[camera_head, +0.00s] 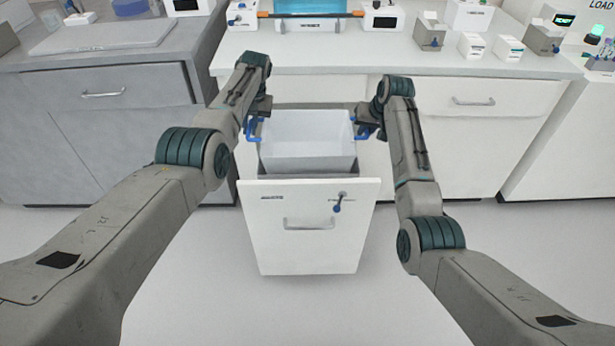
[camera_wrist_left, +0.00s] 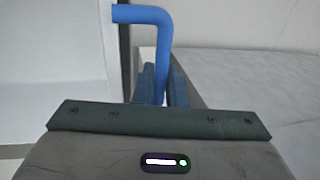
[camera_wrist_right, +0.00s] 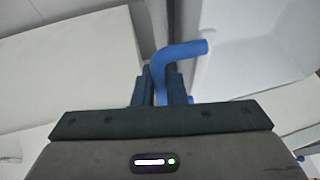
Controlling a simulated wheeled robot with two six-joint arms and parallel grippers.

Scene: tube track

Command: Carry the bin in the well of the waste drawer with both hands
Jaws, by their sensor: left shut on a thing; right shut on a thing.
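The white bin (camera_head: 308,158) is in the pulled-out waste drawer (camera_head: 309,240), with its upper part showing above the drawer front. It has a blue handle on each side. My left gripper (camera_head: 258,122) is shut on the left blue handle, which shows in the left wrist view (camera_wrist_left: 158,50) between the fingers. My right gripper (camera_head: 368,125) is shut on the right blue handle, which shows in the right wrist view (camera_wrist_right: 170,58). The bin looks empty and about level. Its lower part is hidden by the drawer front.
The white counter (camera_head: 400,58) behind carries several boxes and devices. A grey cabinet (camera_head: 110,110) stands to the left. The floor (camera_head: 305,310) in front of the drawer is clear.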

